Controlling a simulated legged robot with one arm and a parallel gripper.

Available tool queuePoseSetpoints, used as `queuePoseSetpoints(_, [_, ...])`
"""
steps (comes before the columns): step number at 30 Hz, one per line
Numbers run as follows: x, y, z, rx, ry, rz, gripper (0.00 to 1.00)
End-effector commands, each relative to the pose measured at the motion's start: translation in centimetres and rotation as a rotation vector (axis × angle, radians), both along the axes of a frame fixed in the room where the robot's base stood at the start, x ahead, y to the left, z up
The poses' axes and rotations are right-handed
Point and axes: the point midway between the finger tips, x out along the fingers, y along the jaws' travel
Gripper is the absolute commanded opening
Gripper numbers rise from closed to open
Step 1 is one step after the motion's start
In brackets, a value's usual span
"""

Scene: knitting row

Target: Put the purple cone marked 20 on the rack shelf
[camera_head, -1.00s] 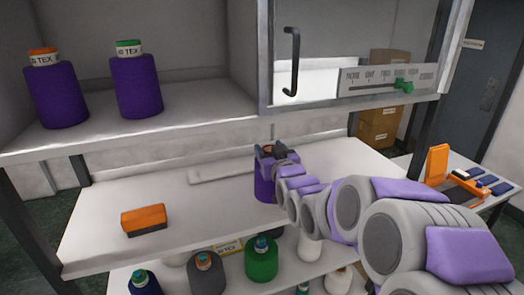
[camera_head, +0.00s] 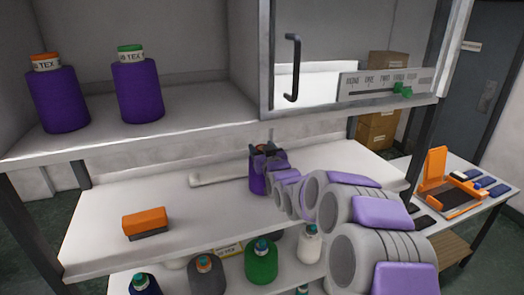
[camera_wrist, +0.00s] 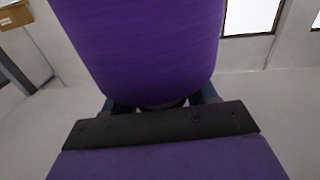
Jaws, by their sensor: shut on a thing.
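A purple cone (camera_head: 257,181) is upright in my gripper (camera_head: 265,150), over the middle shelf board (camera_head: 210,215). My gripper is shut on its top end. In the wrist view the purple cone (camera_wrist: 140,45) fills the upper middle, with the dark fingers (camera_wrist: 160,103) at its end. Its label and number are hidden, and I cannot tell if its base touches the board. On the upper shelf (camera_head: 195,120) stand a purple cone with an orange top (camera_head: 58,100) and one with a green top (camera_head: 138,92). Their labels show "TEX"; the numbers are unreadable.
An orange and grey block (camera_head: 146,222) lies on the board's left. A pale bar (camera_head: 215,178) lies left of the held cone. A lower shelf holds several cones, including a green one (camera_head: 262,262). A side table with an orange device (camera_head: 440,180) is at right. The board's front middle is clear.

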Motion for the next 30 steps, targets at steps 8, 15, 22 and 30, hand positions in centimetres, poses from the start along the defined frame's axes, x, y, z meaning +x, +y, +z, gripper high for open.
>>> queuePoseSetpoints(8, [-0.07,-0.02,-0.51,0.000,-0.002,0.000,0.00])
queuePoseSetpoints(15, [-0.03,-0.17,-0.70,0.002,-0.001,-0.001,0.70])
queuePoseSetpoints(22, [-0.02,-0.01,-0.74,0.000,-0.001,0.000,0.82])
queuePoseSetpoints(30, [-0.51,-0.13,-0.53,0.001,-0.001,0.000,0.82])
